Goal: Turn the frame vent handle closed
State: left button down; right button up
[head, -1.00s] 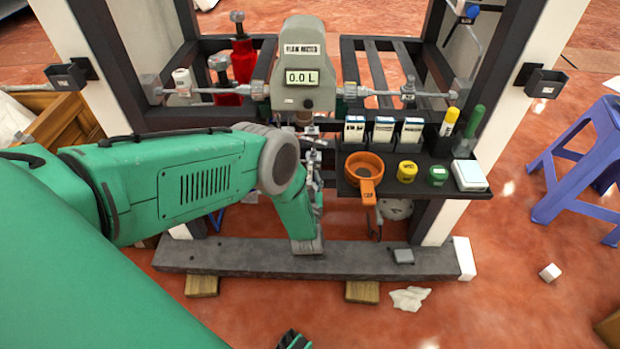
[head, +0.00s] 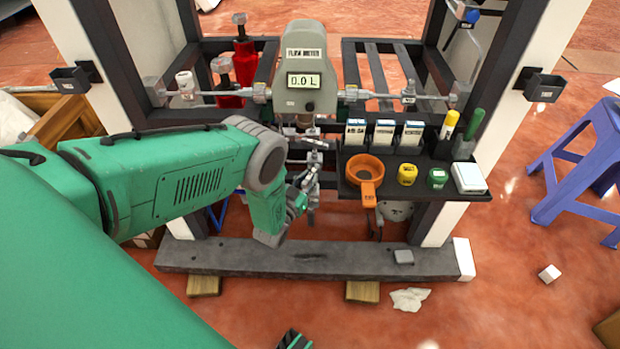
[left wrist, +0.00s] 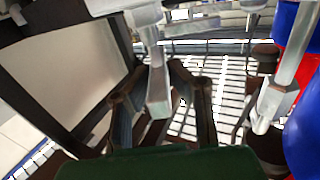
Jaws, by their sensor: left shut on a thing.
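A grey metal lever (left wrist: 157,92), which I take for the vent handle, hangs down between the dark fingers of my left gripper (left wrist: 165,110) in the left wrist view. The gripper is shut on it. In the head view my left gripper (head: 309,200) is below the flow meter (head: 305,70), beside the silver pipe fittings (head: 315,158). The handle is too small there to tell its angle, and my wrist partly hides the area. The meter reads 0.0 L.
A black shelf (head: 415,190) right of the fittings holds an orange ring holder (head: 366,190), yellow and green caps, cartridges and markers. Red bottles (head: 243,65) stand behind on the left. A dark beam (head: 330,258) crosses below. A blue stool (head: 590,160) stands at right.

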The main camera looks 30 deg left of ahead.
pick_arm(q)
jog(key=m+h, duration=0.1)
jog(key=h, duration=0.1)
jog(key=m+h, duration=0.2)
jog(key=h, duration=0.1)
jog(key=m+g+h, duration=0.1)
jog(key=m+h, duration=0.1)
jog(key=shift+a+h+b, duration=0.25)
jog(key=shift+h+b, duration=0.05)
jog(key=shift+b, duration=0.1)
jog(key=shift+w+m+h, duration=0.1)
jog(key=shift+m+h, duration=0.2)
jog(key=shift+h, duration=0.2)
jog(key=c, duration=1.5)
grip_release()
jog(key=shift+f, duration=0.1)
jog(key=shift+c, duration=0.2)
jog(key=shift+a, duration=0.1)
jog(key=v, duration=0.7)
jog(key=shift+s, duration=0.2)
